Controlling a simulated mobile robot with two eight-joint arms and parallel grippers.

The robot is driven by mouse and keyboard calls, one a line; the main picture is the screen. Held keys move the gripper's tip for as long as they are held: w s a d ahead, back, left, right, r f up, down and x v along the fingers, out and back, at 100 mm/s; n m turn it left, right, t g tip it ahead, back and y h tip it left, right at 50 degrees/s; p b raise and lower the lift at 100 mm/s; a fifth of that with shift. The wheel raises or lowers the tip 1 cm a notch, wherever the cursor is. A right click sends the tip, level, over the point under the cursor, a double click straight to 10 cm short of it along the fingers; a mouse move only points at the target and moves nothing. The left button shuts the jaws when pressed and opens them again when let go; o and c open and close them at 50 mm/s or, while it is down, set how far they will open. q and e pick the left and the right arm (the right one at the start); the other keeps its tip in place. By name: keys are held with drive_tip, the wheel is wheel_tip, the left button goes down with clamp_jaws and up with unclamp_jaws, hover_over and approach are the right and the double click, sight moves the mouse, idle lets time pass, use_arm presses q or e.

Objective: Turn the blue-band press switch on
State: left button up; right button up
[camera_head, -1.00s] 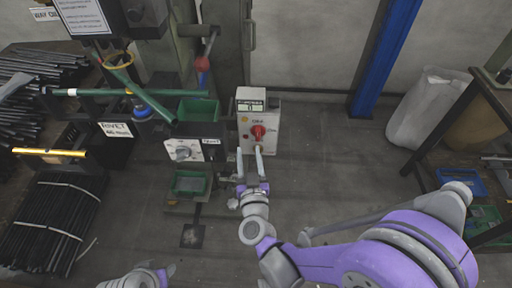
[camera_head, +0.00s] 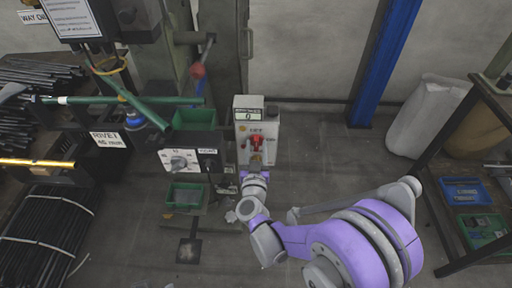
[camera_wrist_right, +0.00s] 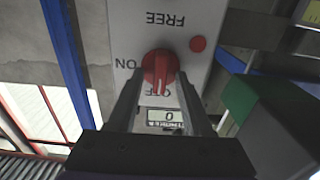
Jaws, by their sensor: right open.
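The switch is a red rotary knob (camera_head: 256,141) on a pale grey control box (camera_head: 243,128) with a small display reading 0. In the right wrist view the knob (camera_wrist_right: 160,70) shows upside down among FREE, ON and OFF labels, with its white mark toward OFF. My right gripper (camera_head: 256,158) is in front of the box. In the wrist view its open fingers (camera_wrist_right: 160,84) lie on either side of the knob; I cannot tell whether they touch it. My left gripper is out of view.
Left of the box stands a machine with a green bin (camera_head: 195,117), a grey dial panel (camera_head: 181,162) and a blue ring-shaped part (camera_head: 136,119). A blue post (camera_head: 385,65) rises behind at right. A rack (camera_head: 437,150) stands at far right. Floor between is clear.

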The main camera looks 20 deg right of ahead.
drive_tip(key=shift+w, duration=0.15)
clamp_jaws()
idle(0.5)
drive_tip(key=m, duration=0.4)
drive_tip(key=shift+d+m, duration=0.1)
drive_tip(key=shift+m, duration=0.3)
drive_tip(key=m, duration=0.4)
drive_tip(key=shift+d+f+m, duration=0.1)
drive_tip(key=shift+m, duration=0.2)
drive_tip(key=shift+f+m, duration=0.15)
drive_tip(key=shift+m, duration=4.05)
